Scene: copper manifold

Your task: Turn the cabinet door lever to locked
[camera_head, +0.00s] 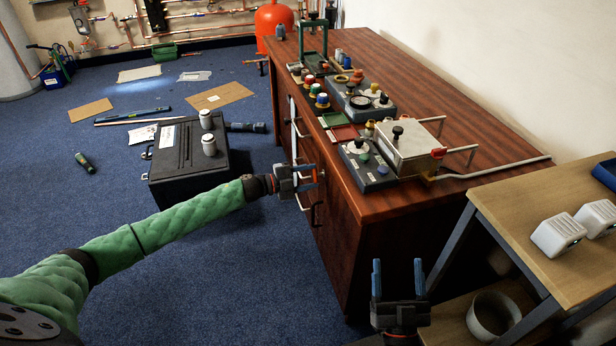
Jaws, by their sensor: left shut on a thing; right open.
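The wooden cabinet (336,235) stands right of centre, with its door side facing left toward the blue floor. My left gripper (308,178) reaches in from the left against this door side. It is shut on what looks like the door lever, which is mostly hidden between the fingers, so its angle cannot be told. My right gripper (398,280) is low in front of the cabinet's near end, fingers pointing up, open and empty.
Metal handles (315,215) stick out just below my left gripper. Control boxes (368,165) and a metal box (408,148) crowd the cabinet top. A black case (185,150) lies on the floor to the left. A small table (545,215) stands close on the right.

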